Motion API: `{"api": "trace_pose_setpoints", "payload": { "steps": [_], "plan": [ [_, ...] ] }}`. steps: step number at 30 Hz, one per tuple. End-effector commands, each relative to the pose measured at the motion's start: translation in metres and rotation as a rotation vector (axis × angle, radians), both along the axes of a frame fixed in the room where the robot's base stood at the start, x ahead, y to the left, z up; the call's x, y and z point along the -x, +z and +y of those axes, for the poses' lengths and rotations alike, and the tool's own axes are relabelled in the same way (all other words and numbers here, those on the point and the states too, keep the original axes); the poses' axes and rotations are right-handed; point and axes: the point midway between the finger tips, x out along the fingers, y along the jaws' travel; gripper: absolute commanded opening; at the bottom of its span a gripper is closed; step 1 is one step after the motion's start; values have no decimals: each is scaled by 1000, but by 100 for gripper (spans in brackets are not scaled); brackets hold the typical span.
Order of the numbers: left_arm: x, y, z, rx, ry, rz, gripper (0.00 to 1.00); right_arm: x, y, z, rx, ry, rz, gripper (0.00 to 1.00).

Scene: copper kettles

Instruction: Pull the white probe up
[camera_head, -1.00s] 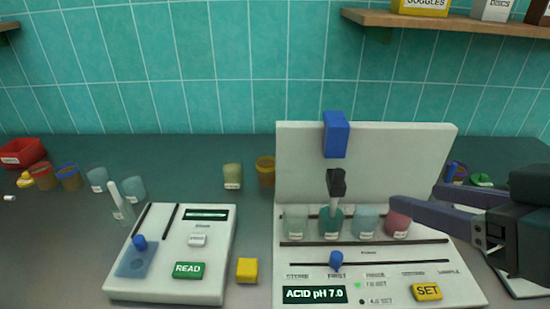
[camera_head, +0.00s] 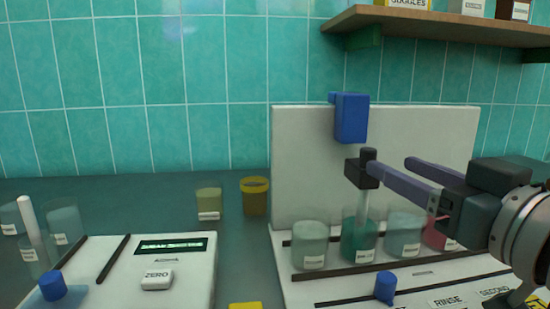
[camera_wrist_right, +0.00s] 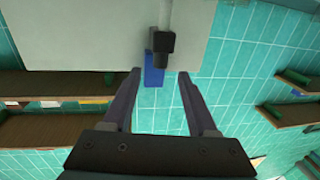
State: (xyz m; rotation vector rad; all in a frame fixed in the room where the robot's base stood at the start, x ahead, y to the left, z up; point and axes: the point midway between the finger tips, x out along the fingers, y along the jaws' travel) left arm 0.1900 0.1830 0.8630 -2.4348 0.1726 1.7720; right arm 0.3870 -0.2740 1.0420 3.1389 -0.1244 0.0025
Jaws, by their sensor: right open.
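The white probe (camera_head: 368,203) stands upright with its lower end in the beaker of green liquid (camera_head: 358,242). A black block (camera_head: 362,173) caps its top. In the right wrist view the black block (camera_wrist_right: 161,43) appears just ahead of the fingertips, in line with the gap between them. My right gripper (camera_head: 390,166) is open and empty, reaching in from the right at the height of the black block; its fingers (camera_wrist_right: 159,74) are spread on either side in the wrist view. Whether a finger touches the block cannot be told. My left gripper is not in view.
A white panel (camera_head: 300,150) with a blue block (camera_head: 351,118) rises behind the probe. Other beakers (camera_head: 310,245) stand close on both sides. A blue slider knob (camera_head: 385,287) is in front. A shelf (camera_head: 440,25) overhangs at upper right.

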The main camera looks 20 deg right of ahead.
Motion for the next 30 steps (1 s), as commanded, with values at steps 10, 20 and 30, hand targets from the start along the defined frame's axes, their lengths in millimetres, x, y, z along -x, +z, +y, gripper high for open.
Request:
{"api": "trace_pose_setpoints", "payload": {
  "steps": [10,20,30],
  "plan": [
    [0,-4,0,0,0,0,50,-57,-1,-4,0,1,0,59],
    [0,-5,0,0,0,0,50,-73,-1,-5,0,1,2,59],
    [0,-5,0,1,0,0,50,-73,-1,-5,0,1,2,38]
  ]
}}
